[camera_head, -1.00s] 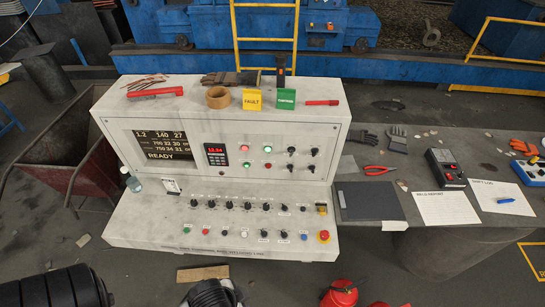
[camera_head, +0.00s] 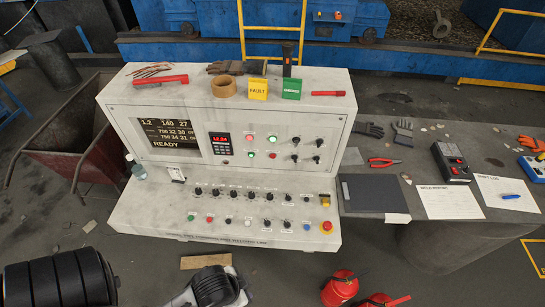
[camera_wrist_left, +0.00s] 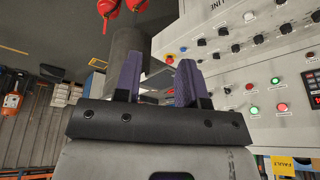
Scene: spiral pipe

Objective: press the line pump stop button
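The control console (camera_head: 150,222) stands in the middle of the head view with knobs and buttons on its sloped lower face. The lower row holds a green button (camera_head: 191,217), a red button (camera_head: 210,219), a white button (camera_head: 248,223), a blue button (camera_head: 307,227) and a red mushroom button (camera_head: 327,227). Their labels are too small to read, so I cannot tell which is the line pump stop button. My left gripper (camera_wrist_left: 158,84) is open and empty in the left wrist view, apart from the console face beside it. My right gripper is not in view.
Tape (camera_head: 224,87), gloves (camera_head: 235,68) and FAULT (camera_head: 258,90) and green signs (camera_head: 291,90) lie on the console top. A side table at right holds a black folder (camera_head: 368,193), papers and a meter (camera_head: 452,162). Red extinguishers (camera_head: 340,288) stand in front; a rusty cart (camera_head: 65,150) is at left.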

